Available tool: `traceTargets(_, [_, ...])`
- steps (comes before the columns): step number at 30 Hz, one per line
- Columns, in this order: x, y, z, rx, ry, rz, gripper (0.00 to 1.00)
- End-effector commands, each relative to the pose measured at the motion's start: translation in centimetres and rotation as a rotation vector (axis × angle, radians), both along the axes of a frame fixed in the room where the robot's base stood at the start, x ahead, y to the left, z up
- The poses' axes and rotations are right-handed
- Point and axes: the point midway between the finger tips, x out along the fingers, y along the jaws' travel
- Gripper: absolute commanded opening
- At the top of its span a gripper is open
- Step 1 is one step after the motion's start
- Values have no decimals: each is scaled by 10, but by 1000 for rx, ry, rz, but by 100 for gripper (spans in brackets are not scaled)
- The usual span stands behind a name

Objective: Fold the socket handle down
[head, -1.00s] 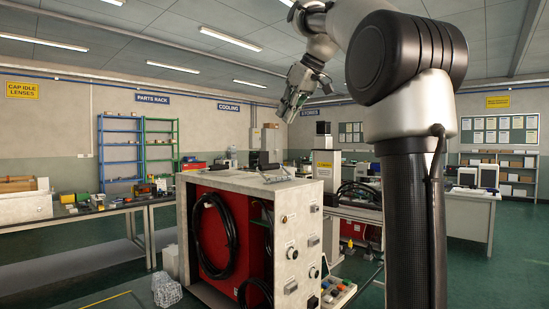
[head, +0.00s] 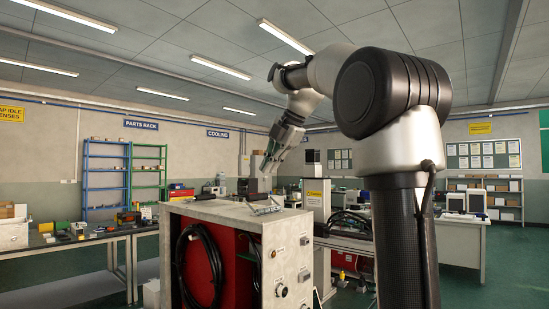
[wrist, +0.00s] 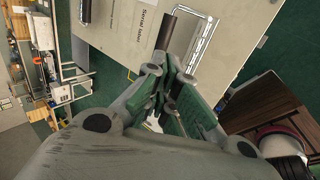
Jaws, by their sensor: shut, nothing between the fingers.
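A metal handle fitting (head: 264,208) sits on the top of the pale cabinet (head: 205,209). In the wrist view a slim metal frame (wrist: 204,42) lies along the cabinet top, with a dark bar (wrist: 168,30) beside it. I cannot tell exactly how the bar joins the frame or how far it is raised. My gripper (head: 266,172) hangs above the cabinet top, apart from the fitting, pointing down. It is shut and empty. In the wrist view its green-padded fingers (wrist: 180,88) show just below the bar, and they hide part of the cabinet edge.
The cabinet front has black coiled hoses (head: 200,268), a red panel and several knobs. A bench with small items (head: 75,237) stands to the left. A pale column with a yellow label (head: 316,210) stands behind right. The space above the cabinet is open.

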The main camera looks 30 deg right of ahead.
Motion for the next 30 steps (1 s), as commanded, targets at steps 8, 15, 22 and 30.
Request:
traceTargets(8, [29,12,-47,1,1,0,0])
traceTargets(15, [42,17,-67,1,0,-1,0])
traceTargets(22, [43,18,-69,1,-1,-2,0])
traceTargets(30, [47,19,-70,-14,38,1,0])
